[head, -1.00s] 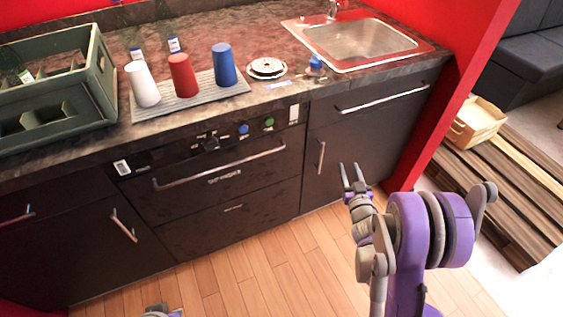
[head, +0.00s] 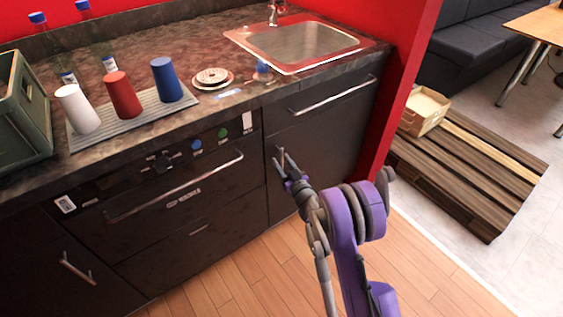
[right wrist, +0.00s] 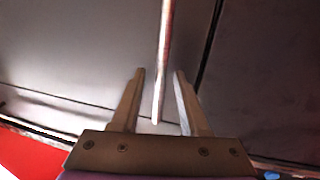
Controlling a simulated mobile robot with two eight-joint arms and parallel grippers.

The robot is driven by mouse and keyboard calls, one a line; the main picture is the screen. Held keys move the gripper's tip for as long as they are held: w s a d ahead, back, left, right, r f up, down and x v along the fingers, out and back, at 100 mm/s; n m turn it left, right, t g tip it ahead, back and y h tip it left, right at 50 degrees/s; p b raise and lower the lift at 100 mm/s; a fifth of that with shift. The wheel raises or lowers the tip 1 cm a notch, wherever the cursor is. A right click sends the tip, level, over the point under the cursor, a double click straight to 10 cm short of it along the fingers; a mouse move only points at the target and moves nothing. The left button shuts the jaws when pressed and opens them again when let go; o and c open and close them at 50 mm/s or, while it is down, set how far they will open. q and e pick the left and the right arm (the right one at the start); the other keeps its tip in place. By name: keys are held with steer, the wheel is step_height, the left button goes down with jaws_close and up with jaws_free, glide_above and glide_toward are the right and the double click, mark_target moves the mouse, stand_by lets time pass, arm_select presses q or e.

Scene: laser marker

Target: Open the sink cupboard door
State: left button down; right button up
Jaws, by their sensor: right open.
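The sink cupboard door (head: 325,145) is a dark panel below the sink, under a drawer front, and it looks closed. Its upright metal handle is largely hidden by my right gripper (head: 281,154) in the head view. In the right wrist view the handle (right wrist: 163,70) runs down between the two fingertips of my right gripper (right wrist: 159,75). The fingers are apart, with one on each side of the bar and visible gaps. The door surface (right wrist: 80,50) fills the space behind. My left gripper is not in view.
A drawer handle (head: 333,95) sticks out above the door. The oven handle (head: 175,187) is to the left. A red wall (head: 395,90) borders the cupboard on the right. The wooden floor (head: 260,270) in front is clear.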

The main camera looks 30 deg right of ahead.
steer(key=shift+w, duration=0.3)
jaws_close()
stand_by(1.3)
